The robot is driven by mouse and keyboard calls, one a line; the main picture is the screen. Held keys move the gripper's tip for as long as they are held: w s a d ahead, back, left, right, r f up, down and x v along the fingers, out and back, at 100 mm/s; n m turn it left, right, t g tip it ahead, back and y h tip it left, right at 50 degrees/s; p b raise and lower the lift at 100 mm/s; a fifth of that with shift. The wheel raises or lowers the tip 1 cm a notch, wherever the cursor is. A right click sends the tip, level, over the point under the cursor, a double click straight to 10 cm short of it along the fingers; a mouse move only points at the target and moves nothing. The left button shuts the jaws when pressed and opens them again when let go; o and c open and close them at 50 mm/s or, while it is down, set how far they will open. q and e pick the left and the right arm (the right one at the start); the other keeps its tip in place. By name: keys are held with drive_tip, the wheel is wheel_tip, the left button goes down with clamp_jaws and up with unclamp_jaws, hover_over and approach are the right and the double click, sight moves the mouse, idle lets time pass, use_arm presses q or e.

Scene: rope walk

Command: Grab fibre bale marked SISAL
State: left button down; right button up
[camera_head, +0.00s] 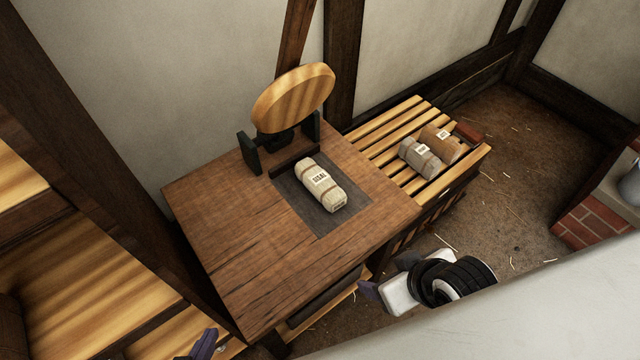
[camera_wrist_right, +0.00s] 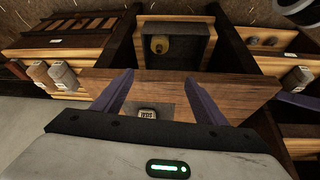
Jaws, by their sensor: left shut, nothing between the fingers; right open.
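The fibre bale marked SISAL (camera_head: 319,184) is a pale, strapped bundle with a white label. It lies on a dark mat (camera_head: 294,205) on the wooden table. In the right wrist view the bale (camera_wrist_right: 148,113) shows between the fingers, partly hidden by the gripper body. My right gripper (camera_head: 371,290) is open and empty, off the table's front right side and apart from the bale. Its spread purple fingers fill the right wrist view (camera_wrist_right: 157,84). My left gripper (camera_head: 206,344) is shut and empty at the bottom edge of the head view, mostly cut off.
A round wooden disc (camera_head: 292,98) stands on dark supports behind the bale. A slatted bench (camera_head: 385,140) at the right holds a greyish bale (camera_head: 420,158) and a brown bale (camera_head: 442,143). Wooden shelves (camera_head: 75,285) stand at the left. The table's front left (camera_head: 240,255) is clear.

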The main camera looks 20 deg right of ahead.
sight(339, 201)
drive_tip(key=w+t, duration=0.1)
drive_tip(key=w, duration=0.2)
drive_tip(key=w+a+f+t+y, duration=0.1)
drive_tip(key=w, duration=0.3)
drive_tip(key=w+n+t, duration=0.1)
drive_tip(key=w, duration=0.3)
drive_tip(key=shift+a+f+t+y, duration=0.3)
drive_tip(key=shift+a+f+t, duration=0.05)
drive_tip(key=shift+t, duration=0.05)
drive_tip(key=w+t+y, duration=0.1)
drive_tip(key=w, duration=0.1)
drive_tip(key=w+t, duration=0.2)
drive_tip(key=w, duration=0.1)
drive_tip(key=shift+w+d+f+n+y, duration=0.2)
drive_tip(key=shift+n+y, duration=0.1)
drive_tip(key=shift+y, duration=0.1)
drive_tip(key=shift+w+t, duration=0.3)
drive_tip(key=shift+w, duration=0.2)
drive_tip(key=x, duration=0.4)
drive_tip(key=shift+w+b, duration=0.2)
drive_tip(key=shift+b, duration=0.2)
drive_tip(key=shift+r+b+x, duration=0.2)
drive_tip(key=shift+b+x, duration=0.05)
drive_tip(key=shift+x, duration=1.1)
drive_tip(key=shift+r+b+x, duration=0.2)
drive_tip(key=shift+x, duration=1.15)
drive_tip(key=shift+w+a, duration=0.1)
drive_tip(key=shift+w, duration=0.05)
drive_tip(key=shift+c, duration=0.2)
